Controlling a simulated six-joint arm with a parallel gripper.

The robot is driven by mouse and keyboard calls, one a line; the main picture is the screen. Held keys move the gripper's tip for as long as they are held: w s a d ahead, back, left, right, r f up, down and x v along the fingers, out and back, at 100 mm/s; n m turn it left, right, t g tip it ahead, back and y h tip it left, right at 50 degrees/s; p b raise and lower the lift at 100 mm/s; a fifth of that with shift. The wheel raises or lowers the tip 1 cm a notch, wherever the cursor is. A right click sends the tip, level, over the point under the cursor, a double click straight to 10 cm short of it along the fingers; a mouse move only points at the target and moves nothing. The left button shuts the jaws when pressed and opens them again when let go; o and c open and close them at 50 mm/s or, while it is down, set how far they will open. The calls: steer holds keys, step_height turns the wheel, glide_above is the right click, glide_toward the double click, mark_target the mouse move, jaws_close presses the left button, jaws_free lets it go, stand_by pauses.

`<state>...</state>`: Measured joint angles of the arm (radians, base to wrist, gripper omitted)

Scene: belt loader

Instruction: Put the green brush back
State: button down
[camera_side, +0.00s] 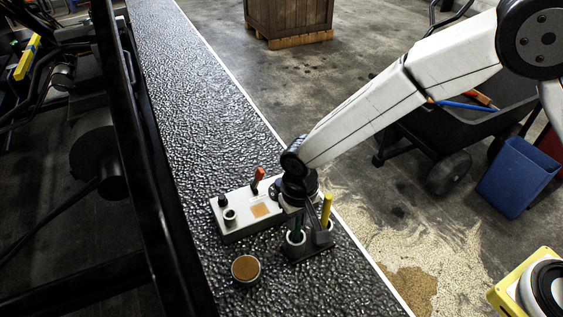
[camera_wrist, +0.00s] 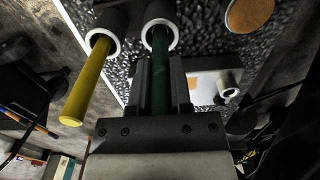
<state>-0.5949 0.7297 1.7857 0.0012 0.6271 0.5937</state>
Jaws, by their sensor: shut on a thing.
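The green brush (camera_wrist: 160,70) stands between the jaws of my gripper (camera_wrist: 161,88), which is shut on its handle. Its far end is within the white-rimmed cup (camera_wrist: 146,35) of a dark two-cup holder; how deep it sits is hidden. In the side view the green brush (camera_side: 298,225) shows as a dark green upright shape in the left cup (camera_side: 295,239), just below my gripper (camera_side: 309,214). The yellow brush (camera_side: 327,209) stands in the right cup and also shows in the wrist view (camera_wrist: 88,83).
A pale control box (camera_side: 239,217) with an orange-red lever (camera_side: 258,178) stands left of the holder. A round brown-topped tin (camera_side: 245,269) is in front. The dark belt (camera_side: 205,100) runs back, mostly clear. A black cart (camera_side: 470,115) and a blue bin (camera_side: 515,177) are on the floor.

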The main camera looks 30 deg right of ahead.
steer(key=shift+f, duration=0.2)
steer(key=c, duration=0.5)
jaws_free()
steer(key=shift+c, duration=0.2)
steer(key=shift+r, duration=0.1)
step_height(320, 180, up, 12)
steer(key=shift+r, duration=0.1)
stand_by(0.6)
steer(key=s+d+f+t, duration=0.1)
steer(key=s+d, duration=0.2)
steer(key=d, duration=0.5)
steer(key=s+d, duration=0.3)
steer(key=d, duration=0.6)
steer(key=s+d+f+t, duration=0.1)
steer(key=s+d, duration=0.2)
steer(key=d, duration=0.5)
steer(key=shift+s+d+f+t, duration=0.3)
steer(key=shift+s, duration=0.05)
